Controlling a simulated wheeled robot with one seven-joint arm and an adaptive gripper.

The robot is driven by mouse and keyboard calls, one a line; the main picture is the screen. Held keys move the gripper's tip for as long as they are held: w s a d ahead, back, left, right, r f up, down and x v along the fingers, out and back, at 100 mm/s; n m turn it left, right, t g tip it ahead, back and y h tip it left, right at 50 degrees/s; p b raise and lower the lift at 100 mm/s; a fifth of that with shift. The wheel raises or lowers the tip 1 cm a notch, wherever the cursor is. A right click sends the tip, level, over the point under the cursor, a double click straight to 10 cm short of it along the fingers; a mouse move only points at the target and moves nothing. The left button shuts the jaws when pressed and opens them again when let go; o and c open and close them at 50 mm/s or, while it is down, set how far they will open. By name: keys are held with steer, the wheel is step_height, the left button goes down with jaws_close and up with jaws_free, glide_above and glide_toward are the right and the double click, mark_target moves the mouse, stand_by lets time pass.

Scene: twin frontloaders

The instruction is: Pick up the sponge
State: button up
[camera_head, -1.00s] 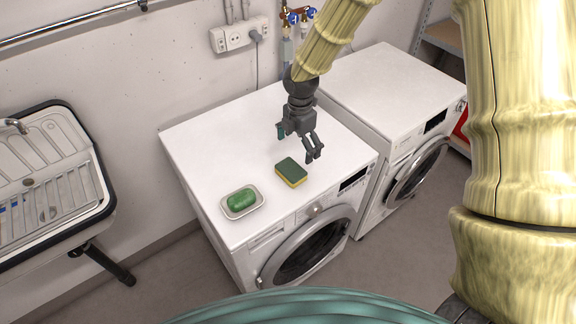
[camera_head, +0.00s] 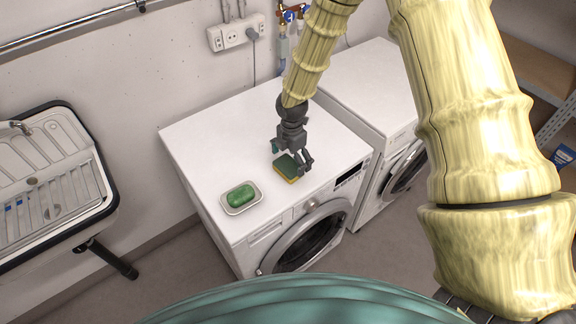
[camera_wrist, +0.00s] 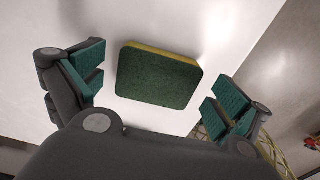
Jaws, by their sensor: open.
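The sponge (camera_head: 287,168), green on top with a yellow layer below, lies flat on the top of the left washing machine, near its front edge. In the wrist view the sponge (camera_wrist: 158,77) sits between and a little beyond my spread fingers. My gripper (camera_head: 291,157) is open just above the sponge and partly hides it in the head view. In the wrist view my gripper (camera_wrist: 160,92) has one finger on each side, with a gap between each finger and the sponge. The gripper holds nothing.
A green soap bar (camera_head: 240,196) lies in a white dish (camera_head: 229,211) left of the sponge on the same machine (camera_head: 222,131). A second washing machine (camera_head: 372,88) stands to the right. A sink (camera_head: 48,170) is at far left. The machine top behind the dish is clear.

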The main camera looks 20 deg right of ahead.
mark_target(291, 163)
steer(key=shift+f+p, duration=0.35)
steer(key=shift+f, duration=0.8)
steer(key=c, duration=0.5)
steer(key=shift+c, duration=0.2)
steer(key=shift+r+b, duration=1.8)
steer(key=shift+r, duration=3.25)
steer(key=shift+c, duration=0.5)
